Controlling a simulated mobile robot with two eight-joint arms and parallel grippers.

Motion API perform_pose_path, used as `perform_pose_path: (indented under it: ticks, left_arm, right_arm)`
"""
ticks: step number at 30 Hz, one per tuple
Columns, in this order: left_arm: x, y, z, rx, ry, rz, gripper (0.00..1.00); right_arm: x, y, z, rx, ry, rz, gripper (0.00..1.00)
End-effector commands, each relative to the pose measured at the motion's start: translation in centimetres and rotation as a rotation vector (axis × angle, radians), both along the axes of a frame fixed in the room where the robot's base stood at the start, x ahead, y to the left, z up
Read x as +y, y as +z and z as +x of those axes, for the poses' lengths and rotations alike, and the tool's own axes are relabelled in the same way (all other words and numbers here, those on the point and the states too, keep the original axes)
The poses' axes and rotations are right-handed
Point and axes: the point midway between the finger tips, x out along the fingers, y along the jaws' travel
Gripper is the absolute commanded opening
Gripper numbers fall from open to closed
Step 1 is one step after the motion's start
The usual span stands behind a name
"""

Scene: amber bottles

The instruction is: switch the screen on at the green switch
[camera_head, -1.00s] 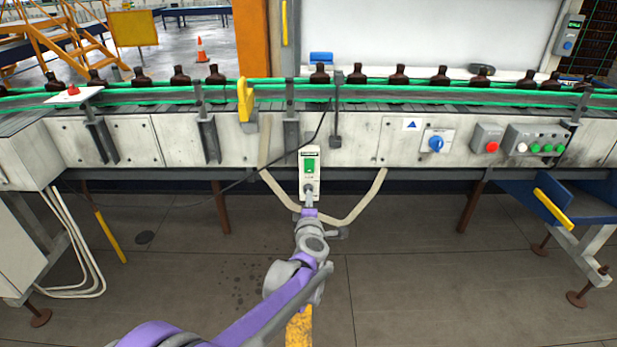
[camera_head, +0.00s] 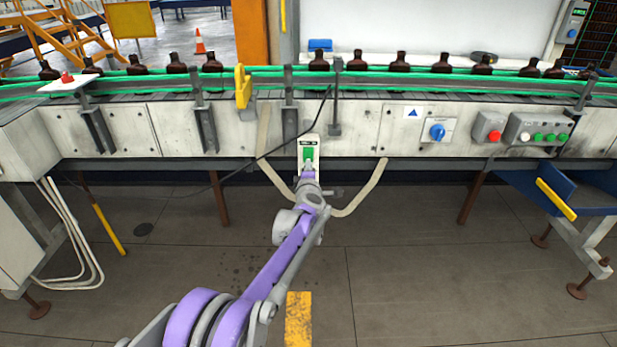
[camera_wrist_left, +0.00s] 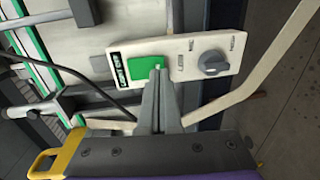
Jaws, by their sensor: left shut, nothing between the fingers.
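The green switch (camera_head: 308,153) is a green rocker on a pale panel fixed to the front of the conveyor. In the left wrist view the green switch (camera_wrist_left: 146,68) shows beside a grey rotary knob (camera_wrist_left: 212,63) on the same panel. My left gripper (camera_head: 308,165) is shut and empty, its tips in front of the lower part of the switch. In the left wrist view the shut fingertips (camera_wrist_left: 158,74) overlap the edge of the green rocker; I cannot tell whether they touch it. My right gripper is not in view. No screen is clearly identifiable.
Amber bottles (camera_head: 357,60) stand along the conveyor with green rails. A blue rotary switch (camera_head: 437,132), a red button (camera_head: 493,135) and several green buttons (camera_head: 550,137) sit to the right. A dark cable (camera_head: 245,176) hangs near the panel. The floor in front is largely clear.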

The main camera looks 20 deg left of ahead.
Motion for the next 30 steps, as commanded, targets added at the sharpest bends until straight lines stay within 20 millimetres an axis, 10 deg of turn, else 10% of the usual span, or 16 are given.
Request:
perform_pose_path:
  ticks: [30]
  left_arm:
    - [0.6,-0.4,1.5,0.000,0.000,0.000,0.00]
  right_arm:
    - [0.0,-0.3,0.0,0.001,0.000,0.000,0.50]
